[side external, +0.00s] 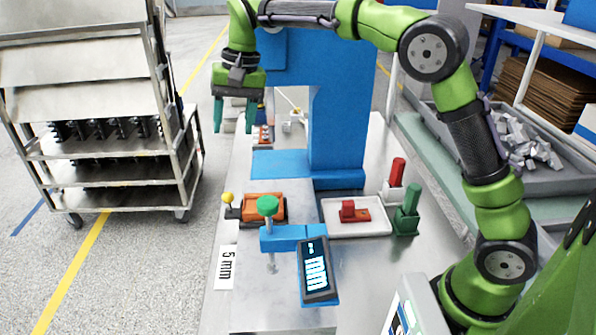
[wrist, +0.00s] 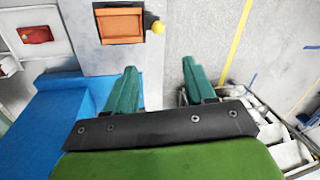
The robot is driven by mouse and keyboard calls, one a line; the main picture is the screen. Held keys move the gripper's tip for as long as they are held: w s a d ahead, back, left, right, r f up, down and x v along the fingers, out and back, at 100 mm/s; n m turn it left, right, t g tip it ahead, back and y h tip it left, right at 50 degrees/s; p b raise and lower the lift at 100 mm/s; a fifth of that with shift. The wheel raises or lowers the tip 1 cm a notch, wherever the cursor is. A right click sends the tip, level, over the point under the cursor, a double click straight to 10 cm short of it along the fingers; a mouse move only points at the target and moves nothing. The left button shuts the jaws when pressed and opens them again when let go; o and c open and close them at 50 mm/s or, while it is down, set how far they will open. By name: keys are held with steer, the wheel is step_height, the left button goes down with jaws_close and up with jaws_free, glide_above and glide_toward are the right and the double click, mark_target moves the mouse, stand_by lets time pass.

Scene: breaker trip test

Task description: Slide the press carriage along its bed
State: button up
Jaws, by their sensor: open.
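The press carriage appears to be the orange block (side external: 264,207) on the grey bed (side external: 240,255), in front of the blue press frame. A yellow ball knob (side external: 227,198) sticks out on its left on a dark handle. In the wrist view, the orange block (wrist: 121,24) and yellow knob (wrist: 158,27) show at the top, beyond the fingers. My gripper (side external: 234,116) is open and empty, fingers pointing down. It hangs in the air above and behind the knob, apart from it. In the wrist view, its green fingers (wrist: 160,66) are spread wide with nothing between them.
The blue press frame (side external: 338,120) stands right of my gripper. A green-topped screw clamp (side external: 268,205) and a display (side external: 317,268) stand in front of the carriage. A white tray (side external: 375,228) with a red part (side external: 352,212) lies to the right. A metal cart (side external: 110,170) stands left, beyond open floor.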

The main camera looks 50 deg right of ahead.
steer(key=a+f, duration=0.1)
steer(key=f, duration=0.4)
steer(key=w+f, duration=0.1)
steer(key=f, duration=0.5)
steer(key=a+f, duration=0.1)
steer(key=f, duration=0.4)
steer(key=shift+w+a+f, duration=0.2)
steer(key=shift+a+f, duration=0.15)
jaws_close()
